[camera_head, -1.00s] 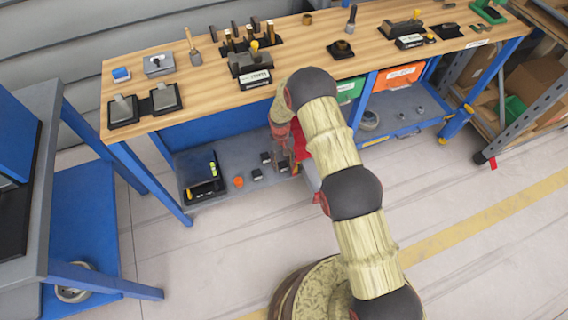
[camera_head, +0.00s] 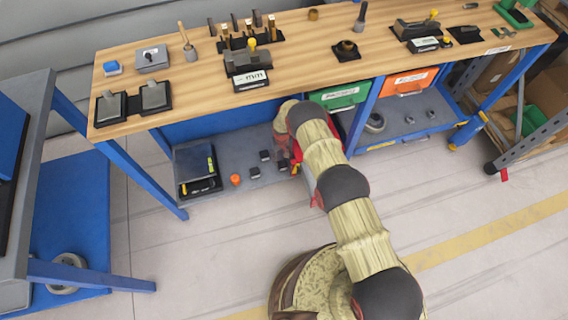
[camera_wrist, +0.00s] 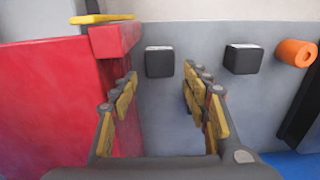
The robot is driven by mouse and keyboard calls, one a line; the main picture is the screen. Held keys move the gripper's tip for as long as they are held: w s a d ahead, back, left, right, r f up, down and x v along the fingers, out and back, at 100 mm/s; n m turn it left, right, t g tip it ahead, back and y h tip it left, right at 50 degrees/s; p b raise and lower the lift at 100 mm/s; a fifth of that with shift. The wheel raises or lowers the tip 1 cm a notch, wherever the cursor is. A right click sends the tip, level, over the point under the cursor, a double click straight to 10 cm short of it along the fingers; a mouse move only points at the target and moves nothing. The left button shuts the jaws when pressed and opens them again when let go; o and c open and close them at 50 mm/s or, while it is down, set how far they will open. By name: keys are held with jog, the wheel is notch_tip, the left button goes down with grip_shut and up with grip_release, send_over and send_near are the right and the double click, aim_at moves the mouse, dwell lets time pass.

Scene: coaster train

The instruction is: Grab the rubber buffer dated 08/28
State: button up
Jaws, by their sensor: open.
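Small black blocks with pale tops, which look like the rubber buffers, lie on the grey lower shelf; in the head view one (camera_head: 265,155) is near the back and another (camera_head: 255,172) is in front of it. In the wrist view one block (camera_wrist: 159,62) is ahead, between the fingertips in the picture, and another (camera_wrist: 243,58) is to the right. No date can be read on either. My gripper (camera_wrist: 161,76) is open, with no block held. Its fingers are mostly hidden behind my arm in the head view.
A red box (camera_wrist: 55,95) with a yellow piece (camera_wrist: 102,18) on top stands close along the left finger. An orange cylinder (camera_wrist: 296,53) lies at the right. A black bin (camera_head: 198,172) is at the shelf's left. The wooden bench top (camera_head: 300,60) overhangs the shelf.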

aim_at(282, 163)
notch_tip(282, 163, down, 8)
jog(key=b, duration=0.2)
jog(key=shift+r+b, duration=0.15)
jog(key=shift+b, duration=0.2)
jog(key=shift+r, duration=0.1)
jog(key=c, duration=1)
